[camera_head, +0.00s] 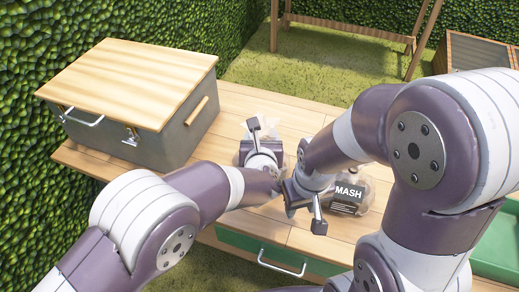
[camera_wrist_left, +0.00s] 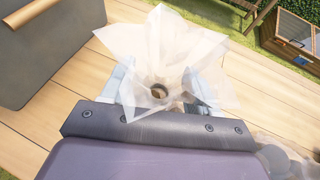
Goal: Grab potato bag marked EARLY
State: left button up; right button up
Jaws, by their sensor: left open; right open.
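A bag with a clear, flared plastic top (camera_head: 268,128) stands on the wooden table, largely hidden behind my left gripper (camera_head: 257,138); its label cannot be read. In the left wrist view the clear bag top (camera_wrist_left: 160,40) spreads out between and beyond the open fingers of my left gripper (camera_wrist_left: 160,90), around the gathered neck. Another bag labelled MASH (camera_head: 348,197) stands to the right, partly covered by my right arm. My right gripper (camera_head: 304,210) is open and empty, just left of the MASH bag. No EARLY marking is readable.
A grey box with a wooden lid (camera_head: 130,85) stands at the table's left. The wooden table (camera_head: 235,100) is clear between the box and the bags. A green drawer front (camera_head: 240,243) lies below the front edge. A green tray (camera_head: 497,245) is at the right.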

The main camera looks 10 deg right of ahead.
pick_arm(q)
jog(key=shift+s+r, duration=0.15)
jog(key=shift+s, duration=0.2)
jog(key=shift+w, duration=0.1)
grip_shut()
dwell(0.7)
